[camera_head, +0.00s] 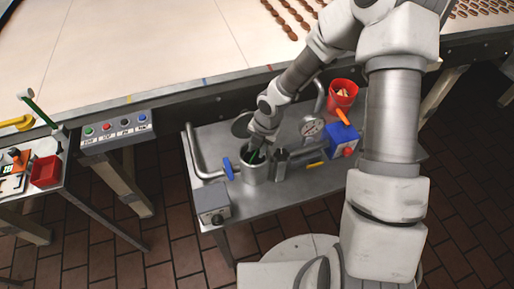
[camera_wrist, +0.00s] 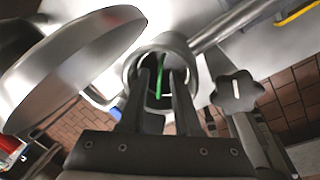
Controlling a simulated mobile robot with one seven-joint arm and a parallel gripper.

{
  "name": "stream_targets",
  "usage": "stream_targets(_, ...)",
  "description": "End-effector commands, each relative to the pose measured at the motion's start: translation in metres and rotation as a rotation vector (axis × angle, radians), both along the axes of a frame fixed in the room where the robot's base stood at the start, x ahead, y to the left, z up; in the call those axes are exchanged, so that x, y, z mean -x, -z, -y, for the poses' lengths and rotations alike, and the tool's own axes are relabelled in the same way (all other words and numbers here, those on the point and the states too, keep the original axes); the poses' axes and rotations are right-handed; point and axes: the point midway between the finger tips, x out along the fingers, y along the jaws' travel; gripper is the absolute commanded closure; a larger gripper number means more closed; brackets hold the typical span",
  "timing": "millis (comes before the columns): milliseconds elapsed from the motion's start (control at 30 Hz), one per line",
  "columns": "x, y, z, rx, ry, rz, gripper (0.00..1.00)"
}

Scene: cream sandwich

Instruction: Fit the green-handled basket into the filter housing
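The filter housing (camera_head: 255,172) is a metal cylinder on the steel cart. Its round rim (camera_wrist: 132,68) shows ahead of the fingers in the wrist view. The green handle (camera_wrist: 159,76) stands inside the rim, between my fingertips; a bit of it also shows in the head view (camera_head: 256,156). The basket body is hidden by the fingers and the housing wall. My gripper (camera_wrist: 163,78) reaches down into the housing mouth. Its fingers are apart, with a gap beside the handle. In the head view my gripper (camera_head: 257,149) is over the housing.
The round lid (camera_wrist: 75,70) stands open close left of my fingers in the wrist view, and a dark star knob (camera_wrist: 237,92) is at right. A pressure gauge (camera_head: 312,127), red cup (camera_head: 342,95) and blue box (camera_head: 342,140) are on the cart. A blue valve handle (camera_head: 228,168) is left.

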Motion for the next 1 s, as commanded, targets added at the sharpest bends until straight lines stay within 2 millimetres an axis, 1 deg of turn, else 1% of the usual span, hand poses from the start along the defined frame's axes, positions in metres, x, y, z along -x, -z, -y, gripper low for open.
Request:
stream_targets(267,0.0,-0.001,0.0,0.0,0.0,0.0,0.64)
stream_targets(433,0.0,-0.01,0.001,-0.001,0.002,0.001,0.64)
stream_targets(567,0.001,-0.032,0.006,0.0,0.004,0.004,0.64)
stream_targets(833,0.007,-0.087,0.015,0.001,0.004,0.003,0.64)
stream_targets(1000,0.01,-0.11,0.019,0.0,0.002,0.002,0.64)
